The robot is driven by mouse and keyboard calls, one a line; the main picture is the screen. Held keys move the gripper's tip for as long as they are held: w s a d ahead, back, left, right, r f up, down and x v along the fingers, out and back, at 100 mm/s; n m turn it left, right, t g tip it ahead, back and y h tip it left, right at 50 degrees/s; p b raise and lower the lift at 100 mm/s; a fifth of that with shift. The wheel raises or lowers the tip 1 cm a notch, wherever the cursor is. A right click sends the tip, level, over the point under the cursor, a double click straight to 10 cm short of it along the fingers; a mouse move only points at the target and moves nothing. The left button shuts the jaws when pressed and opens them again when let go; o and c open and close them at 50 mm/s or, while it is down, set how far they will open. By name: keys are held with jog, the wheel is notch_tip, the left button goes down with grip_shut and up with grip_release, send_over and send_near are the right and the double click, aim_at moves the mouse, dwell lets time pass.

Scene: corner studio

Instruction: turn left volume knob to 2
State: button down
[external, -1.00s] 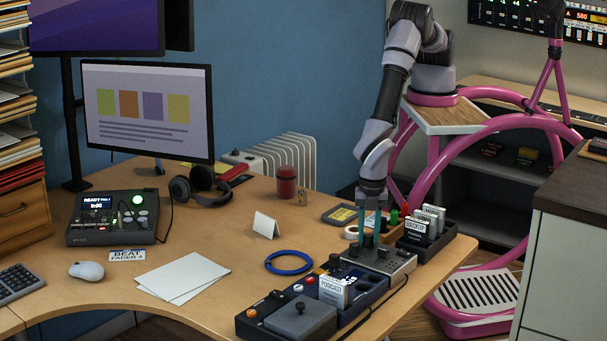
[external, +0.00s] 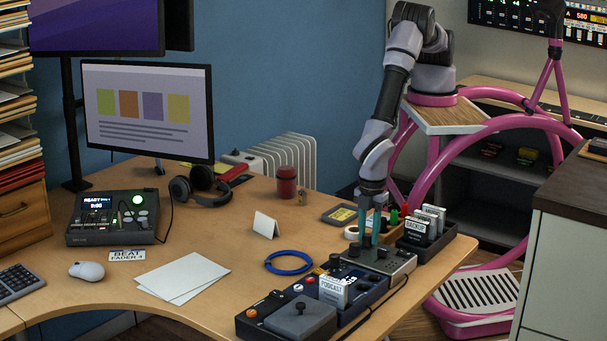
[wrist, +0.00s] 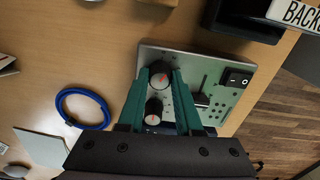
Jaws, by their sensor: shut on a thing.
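A grey metal control box (external: 400,262) stands near the right edge of the desk. In the wrist view its panel (wrist: 222,112) carries two dark round knobs, a slider and a rocker switch. My gripper (external: 370,244) points straight down onto the box. In the wrist view its teal fingers (wrist: 161,74) are shut on the far knob (wrist: 160,80), which has a red mark on its face. The near knob (wrist: 153,110), also with a red mark, sits between the fingers closer to the palm, and looks untouched. Labels and scale numbers are too small to read.
Several other dark control boxes stand beside it, with a white "PODCAST" card (external: 333,291) among them. A black rack of cards (external: 440,246) is just behind. A blue cable ring (external: 289,263) lies to the left. The desk's middle is mostly clear.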

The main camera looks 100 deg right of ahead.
aim_at(374, 240)
jog(key=shift+m, duration=0.5)
jog(key=c, duration=0.6)
grip_release()
notch_tip(374, 240, up, 11)
jog(key=shift+s+a+f, duration=0.1)
